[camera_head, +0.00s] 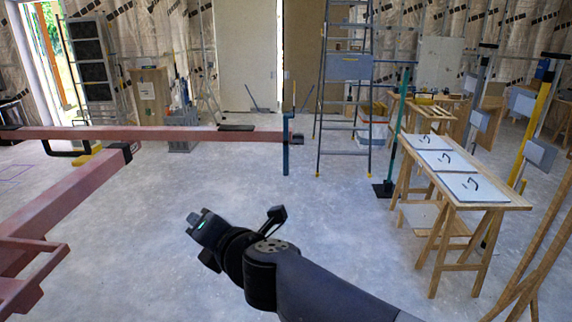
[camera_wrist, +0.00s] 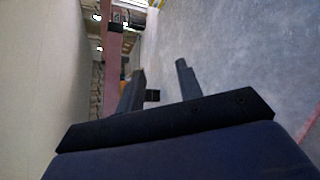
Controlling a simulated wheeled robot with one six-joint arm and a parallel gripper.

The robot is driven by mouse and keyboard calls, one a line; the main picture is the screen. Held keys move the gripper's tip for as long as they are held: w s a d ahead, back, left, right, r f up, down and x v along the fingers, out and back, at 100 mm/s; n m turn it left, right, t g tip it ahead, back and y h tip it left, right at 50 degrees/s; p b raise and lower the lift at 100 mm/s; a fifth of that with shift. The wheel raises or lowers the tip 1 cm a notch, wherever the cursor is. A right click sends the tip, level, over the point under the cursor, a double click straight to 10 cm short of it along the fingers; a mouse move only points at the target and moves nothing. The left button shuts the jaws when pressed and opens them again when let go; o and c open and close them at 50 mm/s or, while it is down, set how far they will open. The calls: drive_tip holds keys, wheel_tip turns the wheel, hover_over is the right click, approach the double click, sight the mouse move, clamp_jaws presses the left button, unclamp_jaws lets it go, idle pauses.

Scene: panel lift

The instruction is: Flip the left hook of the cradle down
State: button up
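The cradle shows as red-pink beams at the left of the head view. A long crossbar (camera_head: 190,133) runs level, and a thicker beam (camera_head: 75,190) comes toward me at lower left. A blue upright piece (camera_head: 286,142) stands at the crossbar's right end; it may be a hook. A black bracket (camera_head: 62,152) shows near the left of the crossbar. I cannot tell which part is the left hook. My gripper (camera_head: 198,222) is over bare floor, apart from the beams. In the wrist view its two fingers (camera_wrist: 160,82) are apart with no held object visible between them.
A trestle table with white panels (camera_head: 460,187) stands at right. A stepladder (camera_head: 345,90) and a green-handled pole (camera_head: 397,130) stand further back. A pink beam (camera_wrist: 112,50) shows upper left in the wrist view. The middle floor (camera_head: 330,220) is clear.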

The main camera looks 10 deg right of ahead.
drive_tip(key=w+d+f+n+t+h+b, duration=0.1)
drive_tip(key=w+d+f+t+h+b, duration=0.1)
drive_tip(key=w+d+h, duration=0.5)
drive_tip(key=n+t+h+b, duration=0.1)
drive_tip(key=n+t+h, duration=0.1)
drive_tip(key=h, duration=0.2)
approach(286, 162)
drive_tip(key=w, duration=0.1)
drive_tip(key=p+x, duration=0.2)
drive_tip(key=x, duration=0.8)
drive_tip(key=shift+w+d+p, duration=0.2)
drive_tip(key=shift+w+p, duration=0.05)
drive_tip(key=shift+p, duration=0.15)
clamp_jaws()
